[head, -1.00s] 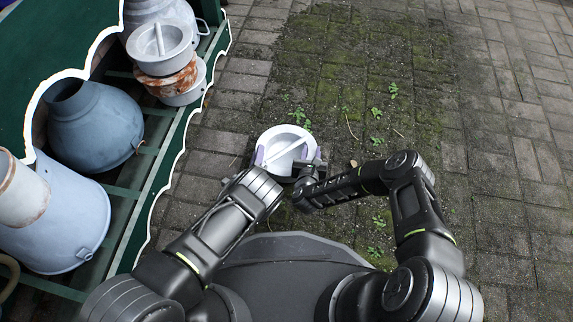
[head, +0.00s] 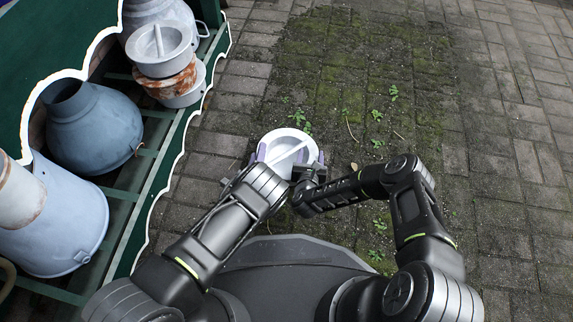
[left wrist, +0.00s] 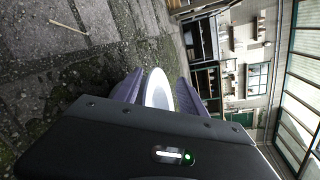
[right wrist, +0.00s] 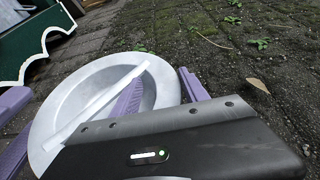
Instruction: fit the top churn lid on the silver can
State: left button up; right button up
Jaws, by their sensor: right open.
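The pale grey dished lid (head: 283,140), with a bar across it, is in front of me above the paving. My left gripper (left wrist: 159,76) is shut on its rim at the left side; the rim shows edge-on between the purple fingers in the left wrist view (left wrist: 158,92). My right gripper (right wrist: 160,78) is open at the lid's right side. In the right wrist view one finger overlaps the lid's dish (right wrist: 95,80) and the other is outside the rim; contact is unclear. Grey metal cans stand or lie on the shelf; I cannot tell which is the silver can.
The green shelf (head: 160,150) with a white scalloped edge is at left. It bears a blue-grey funnel-necked vessel (head: 95,130), a large pale can (head: 65,230) and a rusty-banded can (head: 165,80) with a similar barred lid (head: 158,42). Mossy paving at right is open.

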pick_arm(q)
notch_tip(320, 180, up, 8)
jog(key=shift+d+f, duration=0.1)
jog(key=shift+f, duration=0.15)
pick_arm(e)
jog(key=shift+s, duration=0.15)
jog(key=v, duration=0.6)
jog(key=shift+s+a+f, duration=0.15)
jog(key=shift+s, duration=0.3)
jog(key=shift+s+r, duration=0.1)
jog(key=shift+r, duration=0.35)
